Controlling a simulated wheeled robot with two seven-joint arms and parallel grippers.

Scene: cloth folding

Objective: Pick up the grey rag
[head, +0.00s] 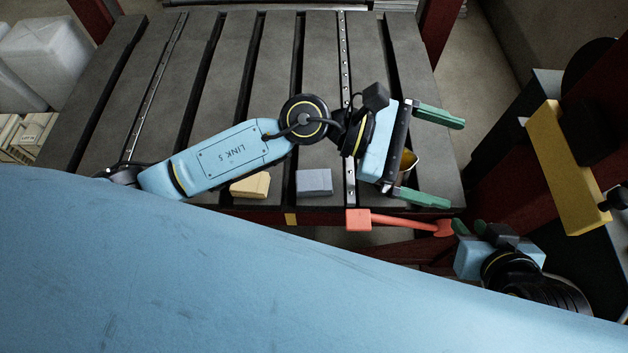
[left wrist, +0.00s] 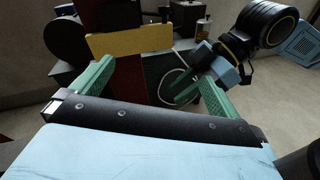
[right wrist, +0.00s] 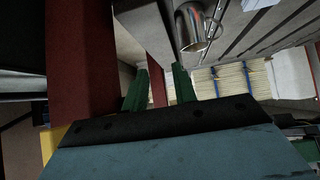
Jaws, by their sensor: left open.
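The grey rag (head: 314,182) lies as a small folded block near the front edge of the slatted table in the head view. My left gripper (head: 455,164) is open and empty, to the right of the rag and above the table's right side. Its fingers point right, away from the rag. In the left wrist view, its two green fingers (left wrist: 155,70) are wide apart. My right gripper (head: 469,224) is low, beyond the table's front right corner. In the right wrist view, its fingers (right wrist: 159,68) stand apart with nothing held.
A yellow block-like cloth (head: 250,185) lies left of the rag, partly under my left arm. A metal mug (right wrist: 190,28) stands on the table (head: 270,60), partly hidden by my left gripper in the head view.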

